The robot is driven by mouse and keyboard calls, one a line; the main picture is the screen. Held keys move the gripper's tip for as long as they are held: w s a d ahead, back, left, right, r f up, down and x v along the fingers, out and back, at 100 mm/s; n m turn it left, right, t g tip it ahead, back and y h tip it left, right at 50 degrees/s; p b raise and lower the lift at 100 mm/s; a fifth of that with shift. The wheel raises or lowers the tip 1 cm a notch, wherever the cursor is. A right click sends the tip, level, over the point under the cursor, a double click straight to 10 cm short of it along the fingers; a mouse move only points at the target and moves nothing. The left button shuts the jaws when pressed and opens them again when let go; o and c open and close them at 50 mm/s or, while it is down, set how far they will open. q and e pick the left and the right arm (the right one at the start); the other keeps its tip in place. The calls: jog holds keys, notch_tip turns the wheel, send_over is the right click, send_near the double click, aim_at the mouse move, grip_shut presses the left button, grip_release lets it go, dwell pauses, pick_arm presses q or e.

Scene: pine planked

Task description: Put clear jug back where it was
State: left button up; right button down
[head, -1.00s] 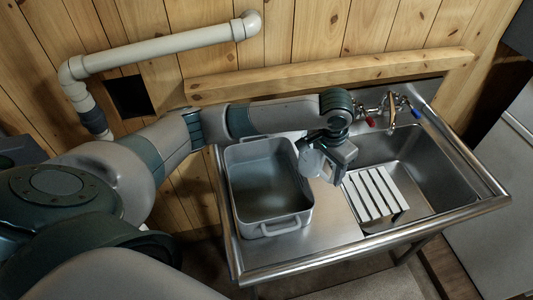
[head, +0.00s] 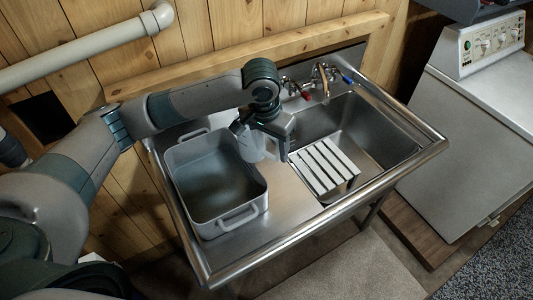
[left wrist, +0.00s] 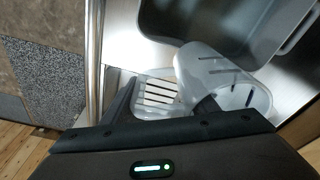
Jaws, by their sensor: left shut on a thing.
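The clear jug (head: 250,146) is a pale, see-through vessel. In the head view it is beside the right wall of the grey tub, partly hidden by my left gripper (head: 276,143). In the left wrist view the jug (left wrist: 222,78) lies tilted across the picture, with dark slots or marks on its side. My left gripper (left wrist: 165,106) is shut on the jug, with its dark fingers at the jug's near side. I cannot tell whether the jug touches the steel below. My right gripper is not in view.
The grey tub (head: 243,217) stands on the left of the steel sink unit (head: 284,222). A white slatted rack (head: 320,166) lies at the sink basin (head: 375,137). A tap (head: 322,80) rises behind. Bare steel lies between tub and rack. A white appliance (head: 470,130) stands right.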

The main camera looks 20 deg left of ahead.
aim_at(254, 159)
pick_arm(q)
jog(key=s+a+n+b, duration=0.2)
jog(key=s+b, duration=0.4)
jog(key=b, duration=0.4)
jog(key=shift+s+a+r+n+y, duration=0.3)
jog(key=shift+s+a+n, duration=0.1)
jog(key=shift+a, duration=0.3)
jog(key=shift+a, duration=0.15)
